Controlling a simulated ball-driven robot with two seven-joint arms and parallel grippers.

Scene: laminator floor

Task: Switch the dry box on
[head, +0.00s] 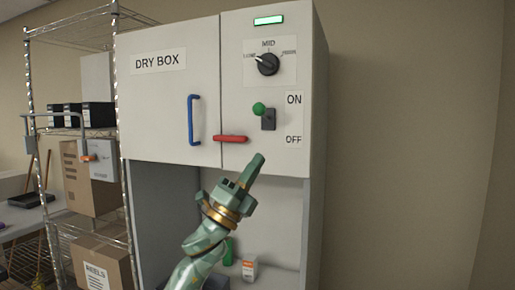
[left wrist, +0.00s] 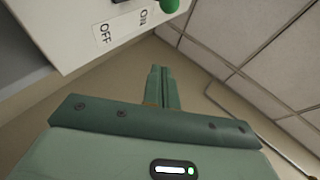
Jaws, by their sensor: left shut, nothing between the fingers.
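The white dry box (head: 165,110) stands with its control panel on the right. Its switch (head: 268,119) has a dark plate and a lever with a green ball knob (head: 259,108). The knob is at the upper end, level with the ON label (head: 294,99) and above the OFF label (head: 294,140). The knob (left wrist: 169,5) also shows at the top of the left wrist view. A lamp at the top of the panel (head: 268,20) glows green. My left gripper (head: 258,160) is shut and empty, below the switch and apart from the knob. My right gripper is out of view.
A dial (head: 268,64) sits above the switch. A blue door handle (head: 193,120) and a red bar (head: 230,138) are to the left. A wire rack (head: 122,120) with boxes stands at the left. Small items lie in the open bay below. Right of the box is bare wall.

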